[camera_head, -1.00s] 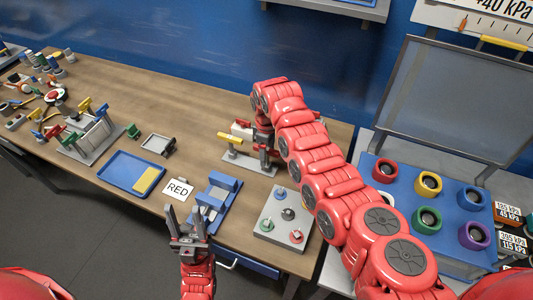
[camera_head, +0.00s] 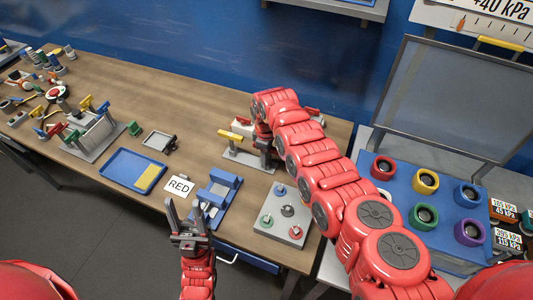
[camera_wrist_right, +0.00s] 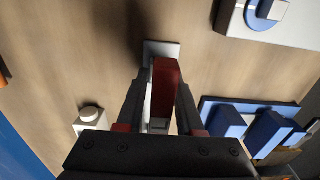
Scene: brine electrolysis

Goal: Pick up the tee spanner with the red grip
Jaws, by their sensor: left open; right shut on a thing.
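The red grip of the tee spanner (camera_wrist_right: 167,85) stands between the fingers of my right gripper (camera_wrist_right: 161,95) in the right wrist view. The fingers are shut on it. A pale plate shows beyond the grip, and most of the spanner below the grip is hidden. In the head view my right arm reaches over the bench, and its hand is largely hidden by the arm near a grey stand with a yellow-gripped bar (camera_head: 237,135). My left gripper (camera_head: 186,218) is open and empty at the bench's front edge.
A rack (camera_head: 88,148) with coloured handles stands left. Coloured rings sit on a blue board (camera_head: 400,190) at right.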

